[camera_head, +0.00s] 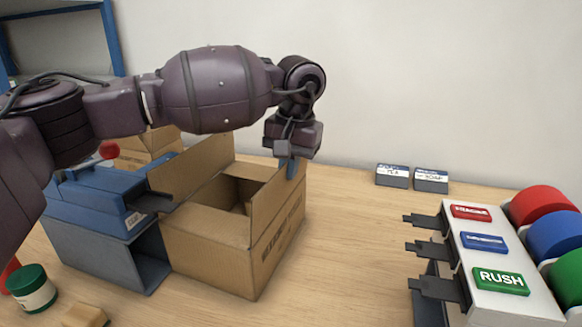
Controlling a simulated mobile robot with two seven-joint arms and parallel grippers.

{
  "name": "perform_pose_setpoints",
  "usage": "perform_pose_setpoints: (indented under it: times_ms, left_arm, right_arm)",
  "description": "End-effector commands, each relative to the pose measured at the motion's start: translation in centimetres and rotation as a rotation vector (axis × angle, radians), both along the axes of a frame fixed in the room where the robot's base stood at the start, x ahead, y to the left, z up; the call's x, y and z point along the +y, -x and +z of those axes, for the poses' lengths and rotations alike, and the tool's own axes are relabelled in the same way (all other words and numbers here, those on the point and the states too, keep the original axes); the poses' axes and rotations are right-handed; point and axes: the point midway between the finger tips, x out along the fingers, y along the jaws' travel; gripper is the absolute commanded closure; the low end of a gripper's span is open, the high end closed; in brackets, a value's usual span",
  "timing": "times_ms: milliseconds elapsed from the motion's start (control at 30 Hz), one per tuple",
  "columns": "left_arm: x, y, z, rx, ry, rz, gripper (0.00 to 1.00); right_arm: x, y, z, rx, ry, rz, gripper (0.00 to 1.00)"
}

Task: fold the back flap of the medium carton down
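The medium carton (210,235) is an open brown box on the wooden counter, left of the middle. One flap (190,168) stands up and leans outward on its left side, and another panel (276,200) stands up on its right side. The back flap cannot be clearly made out. My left gripper (291,168) points down with blue fingertips at the carton's back right corner, by the top edge of the right panel. Whether it touches the cardboard, and whether its fingers are apart, cannot be told. My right gripper is not in view.
A blue and grey device (90,235) stands close against the carton's left side. More brown cardboard (150,145) is behind it. A green-lidded jar (32,290) is front left. A white dispenser (490,262) with coloured rolls is at right. The counter between carton and dispenser is clear.

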Motion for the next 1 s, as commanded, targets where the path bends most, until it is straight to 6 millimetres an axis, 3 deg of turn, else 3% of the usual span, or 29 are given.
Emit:
perform_pose_setpoints:
  times_ms: [200, 400, 767, 1000]
  left_arm:
    - [0.0, 0.0, 0.1, -0.001, -0.001, 0.000, 1.00]
    - [0.0, 0.0, 0.1, -0.001, -0.001, 0.000, 0.71]
    - [-0.1, 0.0, 0.5, -0.002, -0.002, 0.000, 0.71]
    - [-0.5, 0.1, 4.1, -0.005, -0.001, -0.001, 0.71]
  right_arm:
    - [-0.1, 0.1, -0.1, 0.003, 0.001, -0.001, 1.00]
    - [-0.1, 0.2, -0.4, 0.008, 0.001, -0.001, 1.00]
    - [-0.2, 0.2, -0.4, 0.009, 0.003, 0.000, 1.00]
    - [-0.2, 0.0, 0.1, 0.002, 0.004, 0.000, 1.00]
